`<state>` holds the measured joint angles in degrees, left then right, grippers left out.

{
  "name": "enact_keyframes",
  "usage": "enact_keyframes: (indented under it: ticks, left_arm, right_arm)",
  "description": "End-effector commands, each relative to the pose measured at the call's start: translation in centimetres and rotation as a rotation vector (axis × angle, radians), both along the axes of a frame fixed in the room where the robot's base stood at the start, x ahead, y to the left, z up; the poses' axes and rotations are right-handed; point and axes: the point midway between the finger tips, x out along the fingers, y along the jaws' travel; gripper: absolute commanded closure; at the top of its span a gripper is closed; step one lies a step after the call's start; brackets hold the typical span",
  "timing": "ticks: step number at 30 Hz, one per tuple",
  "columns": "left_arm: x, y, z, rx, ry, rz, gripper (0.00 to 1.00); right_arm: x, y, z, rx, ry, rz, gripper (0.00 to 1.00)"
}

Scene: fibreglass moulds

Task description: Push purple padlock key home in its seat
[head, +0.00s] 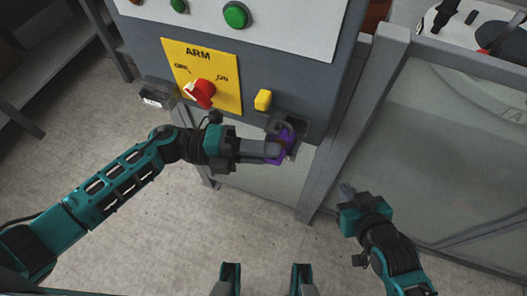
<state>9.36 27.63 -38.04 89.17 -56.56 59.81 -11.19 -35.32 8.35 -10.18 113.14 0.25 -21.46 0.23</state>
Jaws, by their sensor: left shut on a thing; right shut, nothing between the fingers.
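The purple padlock key (286,138) is at a dark grey holder (301,130) on the lower right corner of the grey control cabinet. My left gripper (274,150) reaches in from the left and is shut on the purple key. The gripper and the key hide most of the seat, so I cannot tell how deep the key sits. My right gripper (346,190) is shut and empty, low in front of the fence panel, apart from the key and the cabinet.
A yellow plate (220,90) marked ARM carries a red switch (199,92). A yellow block (263,100) sits beside it. A small dark box (158,93) is on the cabinet's left. A fence post (350,125) stands right of the holder. Floor below is clear.

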Motion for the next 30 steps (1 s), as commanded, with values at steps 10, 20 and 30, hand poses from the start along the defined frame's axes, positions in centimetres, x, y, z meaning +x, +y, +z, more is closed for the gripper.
enact_keyframes:
  ticks: [10, 20, 30]
  left_arm:
    - [0.67, -0.24, -0.05, 0.000, 0.001, 0.000, 1.00]
    - [0.73, -0.25, -0.09, 0.002, 0.002, 0.000, 0.58]
    - [0.65, -0.19, -0.40, 0.009, 0.002, 0.001, 0.54]
  right_arm:
    - [0.00, 0.01, -0.38, 0.000, -0.001, 0.000, 1.00]
    - [0.00, 0.00, -0.37, 0.001, -0.001, -0.001, 1.00]
    - [-0.04, 0.01, -0.44, 0.001, 0.003, -0.001, 1.00]
